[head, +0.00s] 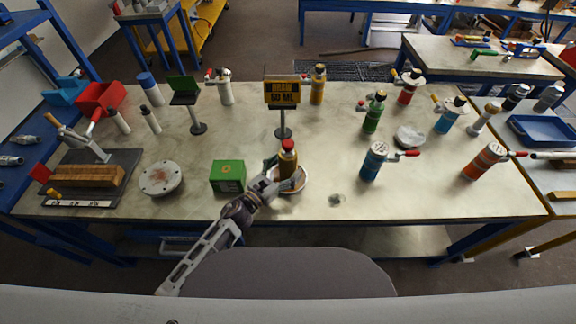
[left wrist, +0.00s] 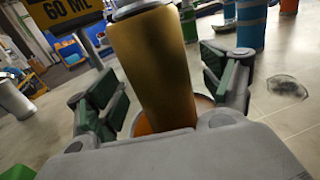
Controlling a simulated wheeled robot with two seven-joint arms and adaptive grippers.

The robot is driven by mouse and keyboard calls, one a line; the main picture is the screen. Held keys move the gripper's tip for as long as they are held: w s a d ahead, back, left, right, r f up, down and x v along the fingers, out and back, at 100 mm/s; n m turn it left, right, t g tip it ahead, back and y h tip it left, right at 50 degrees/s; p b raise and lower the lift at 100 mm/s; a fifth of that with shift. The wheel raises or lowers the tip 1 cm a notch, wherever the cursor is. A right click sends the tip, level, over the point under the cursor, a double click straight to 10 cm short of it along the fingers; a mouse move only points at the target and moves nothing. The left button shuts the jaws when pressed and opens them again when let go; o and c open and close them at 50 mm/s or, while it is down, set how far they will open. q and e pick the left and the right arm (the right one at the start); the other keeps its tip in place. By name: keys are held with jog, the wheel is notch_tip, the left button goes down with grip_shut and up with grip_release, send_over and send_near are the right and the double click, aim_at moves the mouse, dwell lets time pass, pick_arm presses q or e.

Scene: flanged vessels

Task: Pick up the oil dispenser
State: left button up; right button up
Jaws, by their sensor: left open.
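An amber-brown bottle with a red cap (head: 288,160), which looks like the oil dispenser, stands upright at the front middle of the table, at a shallow white bowl (head: 301,185). Whether it stands in the bowl or just behind it is hard to tell. My left gripper (head: 281,181) reaches it low from the front left. In the left wrist view the golden-brown body (left wrist: 158,72) is between the two spread fingers, with visible gaps on both sides. An orange-rimmed round dish shows behind its base. My right gripper is out of view.
A green box (head: 228,176) stands just left of my left gripper. A blue bottle (head: 373,161) is to the right, with clear table between. Several other bottles line the back and right.

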pick_arm(q)
jog(key=shift+w+d, duration=0.4)
jog(key=shift+w, duration=0.1)
jog(key=shift+w+d, duration=0.1)
jog(key=shift+w, duration=0.05)
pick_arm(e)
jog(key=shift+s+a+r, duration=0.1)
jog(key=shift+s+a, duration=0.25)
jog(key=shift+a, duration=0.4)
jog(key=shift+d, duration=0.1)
